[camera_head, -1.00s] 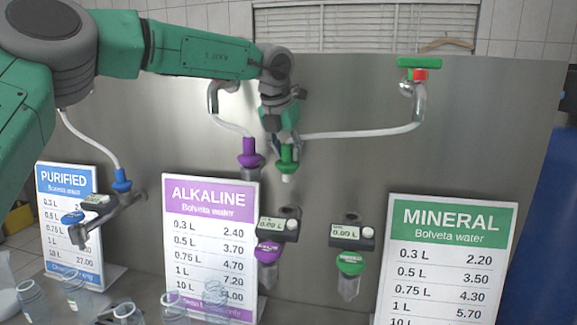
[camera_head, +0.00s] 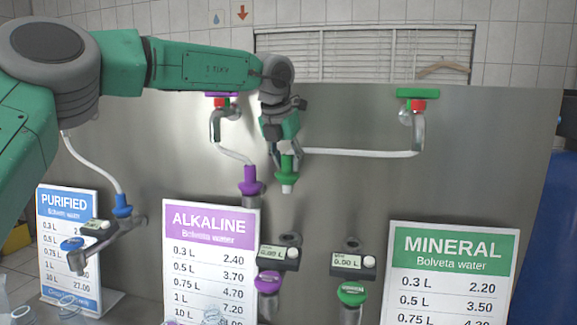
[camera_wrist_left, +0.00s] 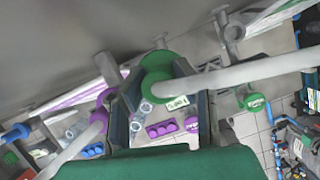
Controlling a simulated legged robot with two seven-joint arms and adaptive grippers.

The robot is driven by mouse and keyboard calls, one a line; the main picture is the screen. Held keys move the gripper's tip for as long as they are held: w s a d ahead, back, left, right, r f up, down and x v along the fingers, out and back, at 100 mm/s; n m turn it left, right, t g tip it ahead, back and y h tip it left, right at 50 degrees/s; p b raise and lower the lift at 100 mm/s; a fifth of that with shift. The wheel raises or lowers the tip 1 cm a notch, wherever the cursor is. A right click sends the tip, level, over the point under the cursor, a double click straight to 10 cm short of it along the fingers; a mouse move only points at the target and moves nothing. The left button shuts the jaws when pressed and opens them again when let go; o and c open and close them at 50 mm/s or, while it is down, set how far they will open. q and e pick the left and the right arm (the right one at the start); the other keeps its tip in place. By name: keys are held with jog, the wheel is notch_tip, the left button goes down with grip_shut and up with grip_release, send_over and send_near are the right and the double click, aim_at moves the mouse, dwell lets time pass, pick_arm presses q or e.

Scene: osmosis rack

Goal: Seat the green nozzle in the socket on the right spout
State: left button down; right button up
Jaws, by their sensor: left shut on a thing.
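The green nozzle (camera_head: 287,166), with a pale tip, hangs upright in my left gripper (camera_head: 286,152), which is shut on it. A white hose (camera_head: 355,153) runs from it to the right tap. In the left wrist view the nozzle (camera_wrist_left: 157,72) sits between the fingers. The right spout (camera_head: 352,292), with a green cap, is below and to the right, apart from the nozzle. Its socket (camera_head: 352,243) shows above the meter (camera_head: 352,262); no nozzle is in it. My right gripper is out of view.
The purple nozzle (camera_head: 250,178) stands close left of the green one. The middle spout (camera_head: 267,283) with a purple cap is below. The alkaline sign (camera_head: 211,260) and mineral sign (camera_head: 452,262) flank the spouts. The steel panel (camera_head: 400,190) is bare to the right.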

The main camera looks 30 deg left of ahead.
pick_arm(q)
jog(key=shift+w+d, duration=0.7)
jog(key=shift+d, duration=1.95)
jog(key=shift+w+d, duration=0.65)
jog(key=shift+d, duration=1.95)
jog(key=shift+w+d, duration=0.7)
jog(key=shift+d, duration=1.95)
notch_tip(320, 180, down, 10)
jog(key=b, duration=0.5)
jog(key=shift+a+f+b, duration=0.15)
jog(key=shift+f+b, duration=0.05)
jog(key=shift+b, duration=0.15)
jog(key=shift+f, duration=0.3)
jog(key=shift+f, duration=0.1)
jog(key=shift+f, duration=1)
jog(key=shift+f, duration=0.1)
